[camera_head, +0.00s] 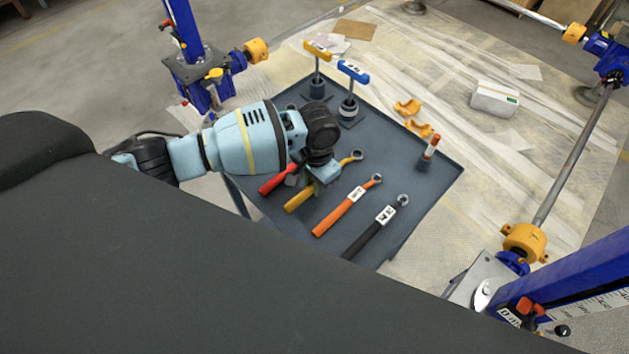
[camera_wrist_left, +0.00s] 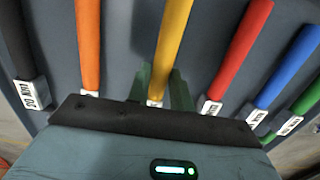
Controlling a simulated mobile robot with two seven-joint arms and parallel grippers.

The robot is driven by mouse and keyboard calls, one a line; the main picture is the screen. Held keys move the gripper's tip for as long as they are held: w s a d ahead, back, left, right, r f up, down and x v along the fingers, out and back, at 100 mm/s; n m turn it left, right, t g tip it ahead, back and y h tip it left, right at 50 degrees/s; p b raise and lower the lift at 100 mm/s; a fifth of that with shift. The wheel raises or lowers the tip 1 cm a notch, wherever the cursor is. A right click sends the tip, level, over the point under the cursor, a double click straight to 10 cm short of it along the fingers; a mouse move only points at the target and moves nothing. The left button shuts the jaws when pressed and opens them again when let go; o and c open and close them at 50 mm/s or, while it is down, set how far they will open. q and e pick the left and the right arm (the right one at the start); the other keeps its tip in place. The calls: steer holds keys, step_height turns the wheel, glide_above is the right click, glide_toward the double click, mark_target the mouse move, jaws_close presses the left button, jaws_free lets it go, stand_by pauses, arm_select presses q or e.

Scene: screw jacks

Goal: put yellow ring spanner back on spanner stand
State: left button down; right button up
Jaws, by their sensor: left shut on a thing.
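The yellow ring spanner (camera_head: 299,199) shows from under my left gripper (camera_head: 318,186), its ring end (camera_head: 353,157) beyond the gripper on the far side. In the left wrist view the yellow handle (camera_wrist_left: 173,40) runs up between the greenish fingers of my left gripper (camera_wrist_left: 163,88), which is shut on it. I cannot tell whether the spanner touches the surface below. The dark grey table (camera_head: 437,180) has spanners side by side; I cannot make out a separate spanner stand. My right gripper is in neither view.
Beside the yellow spanner are a red one (camera_head: 271,184), an orange one (camera_head: 343,208) and a black one (camera_head: 372,229). Blue (camera_wrist_left: 287,66) and green (camera_wrist_left: 302,105) ones show in the wrist view. Two T-handled tools (camera_head: 317,68) (camera_head: 350,92) and an orange-white cylinder (camera_head: 430,147) stand on the table.

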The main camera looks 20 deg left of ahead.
arm_select(q)
steer(key=c, duration=1.3)
jaws_free()
steer(key=shift+f, duration=0.1)
steer(key=shift+o, duration=0.2)
step_height(320, 180, up, 12)
steer(key=p, duration=0.1)
steer(key=shift+w+d+p, duration=0.15)
steer(key=shift+w+p, duration=0.2)
steer(key=shift+w, duration=0.05)
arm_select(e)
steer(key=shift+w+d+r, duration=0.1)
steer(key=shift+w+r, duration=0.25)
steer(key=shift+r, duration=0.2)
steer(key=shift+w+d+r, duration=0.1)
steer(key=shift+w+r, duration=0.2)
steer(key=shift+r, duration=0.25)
